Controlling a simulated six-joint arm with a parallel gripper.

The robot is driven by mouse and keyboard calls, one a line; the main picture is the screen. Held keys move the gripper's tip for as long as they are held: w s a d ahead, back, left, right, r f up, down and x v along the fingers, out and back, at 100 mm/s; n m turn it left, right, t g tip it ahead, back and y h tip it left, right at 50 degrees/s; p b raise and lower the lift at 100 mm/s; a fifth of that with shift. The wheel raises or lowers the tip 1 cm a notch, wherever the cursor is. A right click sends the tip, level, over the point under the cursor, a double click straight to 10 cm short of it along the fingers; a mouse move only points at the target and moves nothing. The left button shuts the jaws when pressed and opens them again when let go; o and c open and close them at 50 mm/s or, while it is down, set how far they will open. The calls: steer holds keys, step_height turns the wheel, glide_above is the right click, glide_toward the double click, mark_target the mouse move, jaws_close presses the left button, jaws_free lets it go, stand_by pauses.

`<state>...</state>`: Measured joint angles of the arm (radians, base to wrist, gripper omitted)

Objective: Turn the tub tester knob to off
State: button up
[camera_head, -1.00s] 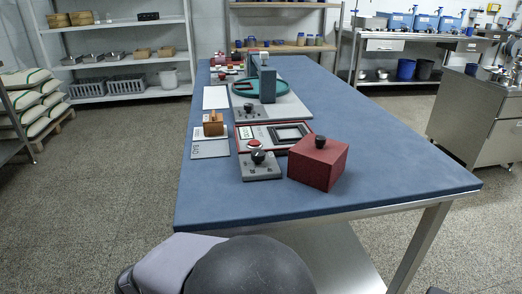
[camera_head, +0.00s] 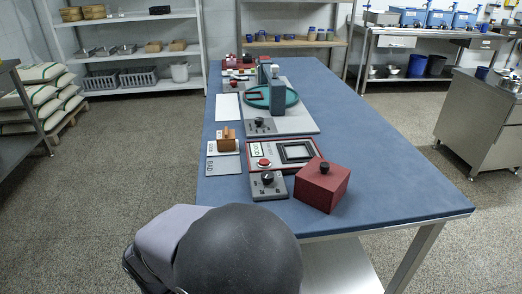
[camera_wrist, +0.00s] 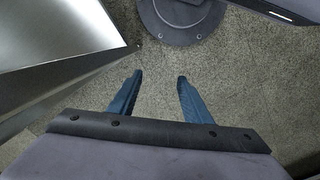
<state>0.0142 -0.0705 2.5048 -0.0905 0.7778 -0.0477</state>
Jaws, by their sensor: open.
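A black knob (camera_head: 267,179) stands on a small grey panel (camera_head: 268,192) at the near end of the blue table, in the head view.
A red box with a black knob (camera_head: 322,187) stands right of the near panel. A panel with a red button (camera_head: 263,162) lies behind it. A wooden block (camera_head: 227,140) is at left. The table's (camera_head: 400,190) right side is clear. A steel cabinet (camera_head: 483,120) stands right.

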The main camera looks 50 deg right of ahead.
mark_target(267, 174)
steer(key=d+r+n+g+h+p, duration=0.1)
steer(key=d+r+p, duration=0.1)
steer(key=r+p, duration=0.85)
steer(key=d+r+n+h+p, duration=0.1)
steer(key=d+r+p, duration=0.1)
steer(key=r+p, duration=0.8)
steer(key=d+n+g+h+b, duration=0.1)
steer(key=d, duration=0.2)
steer(key=w+d+n+g+h+b, duration=0.1)
steer(key=d+n, duration=0.1)
steer(key=d, duration=0.2)
steer(key=w+d+n+g+h, duration=0.1)
steer(key=d, duration=0.2)
steer(key=shift+d+r+h+b, duration=0.25)
steer(key=shift+r+h+b, duration=0.05)
steer(key=shift+h+b, duration=0.1)
steer(key=w+d+r+n+h, duration=0.1)
steer(key=d, duration=0.2)
steer(key=w+d+r+n+g+h, duration=0.1)
steer(key=d+n+h, duration=0.1)
steer(key=d, duration=0.2)
steer(key=w+d+r+n+g+h, duration=0.1)
steer(key=w+d+h, duration=0.1)
steer(key=d, duration=0.1)
steer(key=shift+w+d+r+n, duration=0.1)
steer(key=shift+d+r+n, duration=0.1)
steer(key=shift+d+n, duration=0.2)
steer(key=shift+p+x, duration=0.35)
steer(key=shift+x, duration=3.3)
steer(key=c, duration=1.1)
